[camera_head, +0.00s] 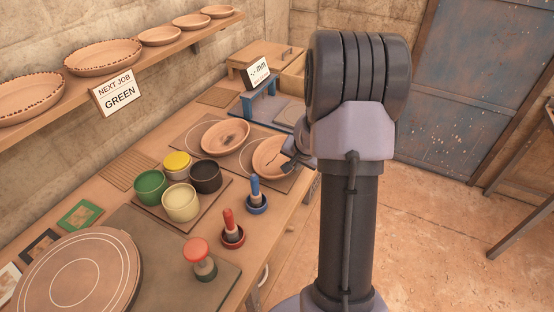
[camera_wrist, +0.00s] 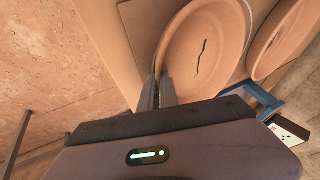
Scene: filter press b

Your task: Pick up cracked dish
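The cracked dish (camera_wrist: 215,55) is a shallow round terracotta dish with a dark jagged crack across its floor. In the head view the dish (camera_head: 266,158) is at the right edge of the bench, partly hidden by my gripper (camera_head: 291,162). In the wrist view my gripper (camera_wrist: 160,88) has one finger outside the rim and one inside it. The fingers are close together, with the dish wall between them. The dish appears to be at mat level; I cannot tell whether it is lifted.
Another terracotta dish (camera_head: 225,136) with a dark mark lies just left. Glaze pots (camera_head: 181,203) and stamps (camera_head: 232,236) stand nearer. A blue stand (camera_head: 259,101) is behind. A shelf (camera_head: 150,71) holds several dishes. Open floor (camera_head: 440,230) lies to the right.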

